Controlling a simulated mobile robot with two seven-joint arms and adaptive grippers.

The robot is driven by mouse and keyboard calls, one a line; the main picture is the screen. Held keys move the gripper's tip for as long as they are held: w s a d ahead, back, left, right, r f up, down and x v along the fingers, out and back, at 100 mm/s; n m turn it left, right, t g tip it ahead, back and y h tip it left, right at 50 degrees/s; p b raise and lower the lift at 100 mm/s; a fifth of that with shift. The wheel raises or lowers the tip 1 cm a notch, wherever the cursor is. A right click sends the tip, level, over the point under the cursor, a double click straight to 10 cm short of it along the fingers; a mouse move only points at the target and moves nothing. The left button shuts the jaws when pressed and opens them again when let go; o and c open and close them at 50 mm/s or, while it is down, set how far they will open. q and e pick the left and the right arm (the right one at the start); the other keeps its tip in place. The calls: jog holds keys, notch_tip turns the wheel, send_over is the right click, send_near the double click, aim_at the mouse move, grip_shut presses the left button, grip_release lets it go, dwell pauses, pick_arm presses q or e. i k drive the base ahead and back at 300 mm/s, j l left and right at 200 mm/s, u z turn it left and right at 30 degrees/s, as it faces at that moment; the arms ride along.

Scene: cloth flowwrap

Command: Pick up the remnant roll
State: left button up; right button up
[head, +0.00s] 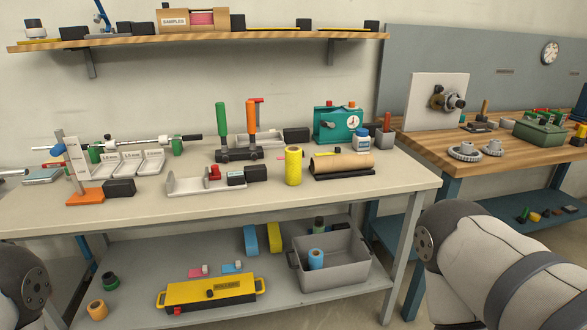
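No roll in the head view carries a readable remnant label, so I cannot tell which one it is. A yellow patterned roll (293,166) stands upright on the workbench. A brown roll (342,162) lies on a black base to its right. A blue roll (316,259) stands in the grey bin (350,274) on the lower shelf. An orange roll (97,309) and a green-and-black roll (111,281) are at the lower shelf's left end. Parts of my arms show at the lower left and lower right corners; neither gripper is in view.
The workbench (400,180) has a clear front strip. Behind it stand a teal dial device (338,124), green- and orange-handled tools and white trays (140,162). A yellow case (207,291) lies on the lower shelf. A wooden bench (440,148) stands at right; a wall shelf (200,37) hangs above.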

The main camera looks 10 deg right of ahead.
aim_at(292, 153)
jog(key=i+j+z, duration=0.35)
jog(key=j+z, duration=0.15)
jog(key=i+j+z, duration=0.1)
jog(key=j+z, duration=0.15)
jog(key=j, duration=0.2)
jog(key=i+j+z, duration=0.1)
jog(key=j+z, duration=0.15)
jog(key=j, duration=0.15)
jog(key=j+z, duration=0.25)
jog(key=j, duration=0.15)
jog(key=i, duration=0.05)
